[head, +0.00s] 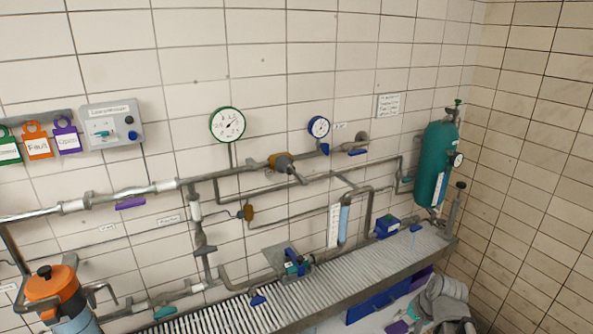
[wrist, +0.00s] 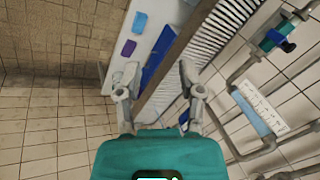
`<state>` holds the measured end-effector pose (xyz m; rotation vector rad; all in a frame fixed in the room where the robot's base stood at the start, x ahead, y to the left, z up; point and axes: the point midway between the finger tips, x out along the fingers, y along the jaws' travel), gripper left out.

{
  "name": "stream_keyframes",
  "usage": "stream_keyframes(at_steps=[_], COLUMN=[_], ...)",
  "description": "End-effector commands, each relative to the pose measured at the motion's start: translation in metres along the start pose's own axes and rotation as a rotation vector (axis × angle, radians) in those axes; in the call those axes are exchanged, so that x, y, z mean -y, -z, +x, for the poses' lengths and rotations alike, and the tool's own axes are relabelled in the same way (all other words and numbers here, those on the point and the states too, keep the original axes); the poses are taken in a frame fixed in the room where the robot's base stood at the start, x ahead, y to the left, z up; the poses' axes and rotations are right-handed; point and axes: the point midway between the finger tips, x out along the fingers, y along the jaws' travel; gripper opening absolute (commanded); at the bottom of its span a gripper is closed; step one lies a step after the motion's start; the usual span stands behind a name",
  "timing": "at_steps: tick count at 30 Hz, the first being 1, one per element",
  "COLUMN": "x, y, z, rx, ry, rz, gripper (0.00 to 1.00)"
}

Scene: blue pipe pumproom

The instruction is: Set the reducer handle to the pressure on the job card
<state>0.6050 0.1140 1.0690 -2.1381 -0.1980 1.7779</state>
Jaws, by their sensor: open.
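A brown valve body with a grey lever (head: 281,161), which looks like the reducer, sits on the upper pipe in the head view. Its lever slants down to the right. A green-rimmed gauge (head: 228,124) is up and left of it, and a smaller blue-rimmed gauge (head: 318,127) up and right; their exact readings are not clear. A white card (head: 388,105) on the wall has text too small to read; I cannot tell if it is the job card. My gripper (wrist: 158,72) is open and empty in the wrist view, away from the reducer.
A ribbed grey bench (head: 240,312) runs below the pipes. A teal cylinder (head: 433,164) stands at its right end. An orange-topped vessel (head: 53,284) is at lower left. Coloured tags (head: 38,142) and a grey control box (head: 112,124) are on the left wall.

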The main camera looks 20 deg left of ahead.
Motion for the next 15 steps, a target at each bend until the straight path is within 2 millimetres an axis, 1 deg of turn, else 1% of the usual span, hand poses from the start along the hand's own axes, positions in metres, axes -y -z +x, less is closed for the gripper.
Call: stream_keyframes(at_steps=[1, 2, 3, 5, 6, 8, 9, 11, 12, 14, 15], x=[0.029, 0.045, 0.067, 0.098, 0.119, 0.149, 0.169, 0.198, 0.217, 0.244, 0.261], y=[0.013, 0.019, 0.025, 0.036, 0.042, 0.051, 0.057, 0.066, 0.071, 0.08, 0.085], z=[-0.003, -0.004, -0.006, -0.009, -0.013, -0.018, -0.023, -0.031, -0.037, -0.045, -0.052], rx=[-0.023, -0.036, -0.051, -0.069, -0.076, -0.082, -0.083, -0.076, -0.07, -0.053, -0.038], ry=[0.073, 0.12, 0.182, 0.278, 0.341, 0.436, 0.498, 0.591, 0.651, 0.739, 0.797], rz=[0.036, 0.064, 0.102, 0.168, 0.213, 0.286, 0.337, 0.417, 0.473, 0.56, 0.62], gripper=[0.5, 0.5, 0.5, 0.5, 0.5, 0.5, 0.5, 0.5, 0.5, 0.5, 0.5])
